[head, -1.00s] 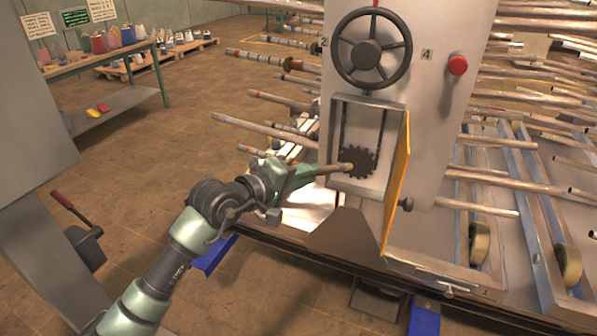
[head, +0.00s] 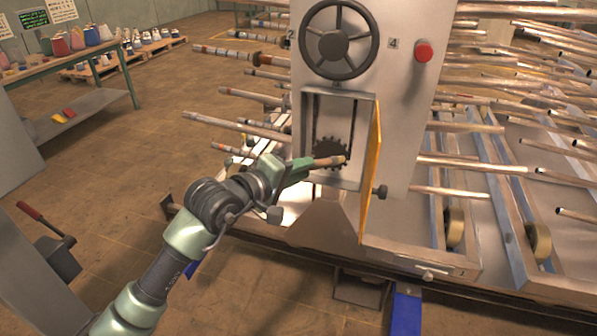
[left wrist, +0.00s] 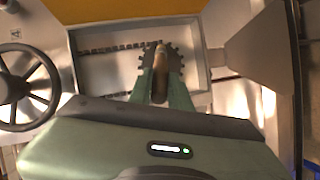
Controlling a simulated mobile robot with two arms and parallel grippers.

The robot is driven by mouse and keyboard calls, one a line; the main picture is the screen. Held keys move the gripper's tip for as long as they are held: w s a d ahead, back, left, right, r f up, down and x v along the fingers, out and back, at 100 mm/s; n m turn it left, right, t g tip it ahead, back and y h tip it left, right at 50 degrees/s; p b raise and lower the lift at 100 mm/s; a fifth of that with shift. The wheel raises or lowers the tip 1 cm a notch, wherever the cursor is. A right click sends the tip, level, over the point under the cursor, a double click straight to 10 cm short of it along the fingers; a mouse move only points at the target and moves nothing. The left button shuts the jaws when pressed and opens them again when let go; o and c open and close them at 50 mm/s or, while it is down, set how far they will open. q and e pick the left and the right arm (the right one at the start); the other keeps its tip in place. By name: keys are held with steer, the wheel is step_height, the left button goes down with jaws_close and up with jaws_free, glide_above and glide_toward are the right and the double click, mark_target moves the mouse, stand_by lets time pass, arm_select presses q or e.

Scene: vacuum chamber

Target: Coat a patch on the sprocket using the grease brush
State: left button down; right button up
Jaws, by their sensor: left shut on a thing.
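The dark toothed sprocket (head: 326,149) sits in an open box-shaped recess of the grey machine panel, on a chain. My left gripper (head: 304,167) is shut on the grease brush (head: 329,162), whose tan tip points right and overlaps the sprocket's lower right part in the head view. In the left wrist view the brush (left wrist: 160,68) stands between my two green fingers, in front of the sprocket (left wrist: 174,68). Its tip lies over the toothed disc; I cannot tell whether it touches. My right gripper is not in view.
A yellow door (head: 371,165) stands open at the recess's right side. A black handwheel (head: 338,40) is above, with a red button (head: 423,51) to its right. Several pipes stick out on both sides. A workbench (head: 75,60) stands far left, with open floor before it.

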arm_select(q)
steer(key=shift+w+a+b, duration=0.15)
steer(key=shift+a+b, duration=0.2)
steer(key=shift+a, duration=0.05)
steer(key=shift+w+a+r+b, duration=0.25)
steer(key=shift+a+b, duration=0.35)
steer(key=shift+b, duration=0.7)
steer(key=shift+w+a+r+b, duration=0.2)
steer(key=shift+a+b, duration=0.4)
steer(key=shift+b, duration=0.7)
steer(key=shift+s+d+b, duration=0.2)
steer(key=shift+d+b, duration=0.05)
steer(key=shift+d, duration=0.35)
steer(key=shift+s+d+b, duration=0.2)
steer(key=shift+d+b, duration=0.05)
steer(key=shift+d, duration=0.3)
steer(key=shift+s+d, duration=0.2)
steer(key=shift+d, duration=0.3)
steer(key=shift+r, duration=0.1)
